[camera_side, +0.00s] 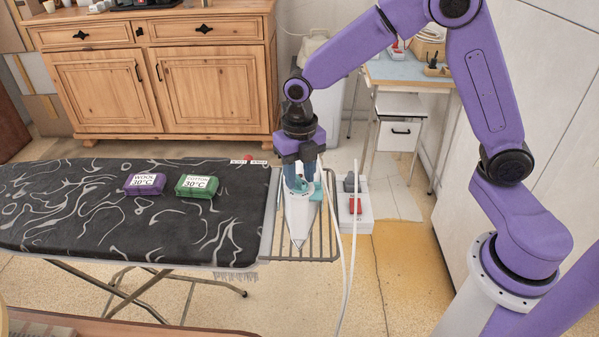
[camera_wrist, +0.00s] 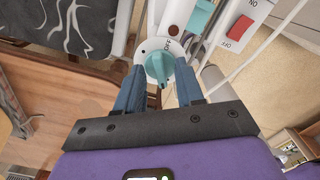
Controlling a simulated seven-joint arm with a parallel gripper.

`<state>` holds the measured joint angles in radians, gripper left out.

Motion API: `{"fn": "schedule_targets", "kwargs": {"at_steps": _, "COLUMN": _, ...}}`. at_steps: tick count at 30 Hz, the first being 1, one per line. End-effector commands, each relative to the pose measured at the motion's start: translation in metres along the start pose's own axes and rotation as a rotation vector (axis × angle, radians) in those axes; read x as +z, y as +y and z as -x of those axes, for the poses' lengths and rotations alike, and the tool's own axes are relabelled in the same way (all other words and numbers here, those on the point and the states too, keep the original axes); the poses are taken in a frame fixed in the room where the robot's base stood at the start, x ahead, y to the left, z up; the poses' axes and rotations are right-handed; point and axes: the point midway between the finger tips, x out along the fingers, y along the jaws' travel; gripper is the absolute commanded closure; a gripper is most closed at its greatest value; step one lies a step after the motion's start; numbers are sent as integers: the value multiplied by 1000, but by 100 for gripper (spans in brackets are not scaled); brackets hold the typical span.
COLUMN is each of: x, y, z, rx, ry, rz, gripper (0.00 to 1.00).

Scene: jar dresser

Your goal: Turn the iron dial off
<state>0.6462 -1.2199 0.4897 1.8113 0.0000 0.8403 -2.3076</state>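The white and teal iron (camera_side: 298,215) rests on the wire rack at the right end of the ironing board in the side view. Its round dial (camera_wrist: 160,66), a teal knob on a white disc with small markings, is in the upper middle of the wrist view. My gripper (camera_side: 303,172) points down over the iron. In the wrist view my gripper (camera_wrist: 161,74) has its blue fingers apart, one on each side of the dial. I cannot tell whether they touch the knob. The dial is hidden by the fingers in the side view.
A box with a red switch (camera_side: 355,205) stands right of the iron; the switch (camera_wrist: 240,28) has ON and OFF labels. Pale cables hang close to my gripper. Purple WOOL (camera_side: 145,184) and green COTTON (camera_side: 197,186) blocks lie on the ironing board (camera_side: 90,220).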

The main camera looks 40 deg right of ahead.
Motion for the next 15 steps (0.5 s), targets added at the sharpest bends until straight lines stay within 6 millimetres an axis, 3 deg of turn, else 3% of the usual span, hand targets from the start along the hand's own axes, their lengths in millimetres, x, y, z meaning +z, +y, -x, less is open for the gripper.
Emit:
{"fn": "schedule_targets", "kwargs": {"at_steps": 5, "x": 0, "y": 0, "z": 0, "rx": 0, "ry": 0, "rz": 0, "gripper": 63}}
{"fn": "schedule_targets", "kwargs": {"at_steps": 8, "x": 0, "y": 0, "z": 0, "rx": 0, "ry": 0, "rz": 0, "gripper": 95}}
{"fn": "schedule_targets", "kwargs": {"at_steps": 9, "x": 0, "y": 0, "z": 0, "rx": 0, "ry": 0, "rz": 0, "gripper": 100}}
{"fn": "schedule_targets", "kwargs": {"at_steps": 15, "x": 0, "y": 0, "z": 0, "rx": 0, "ry": 0, "rz": -3, "gripper": 100}}
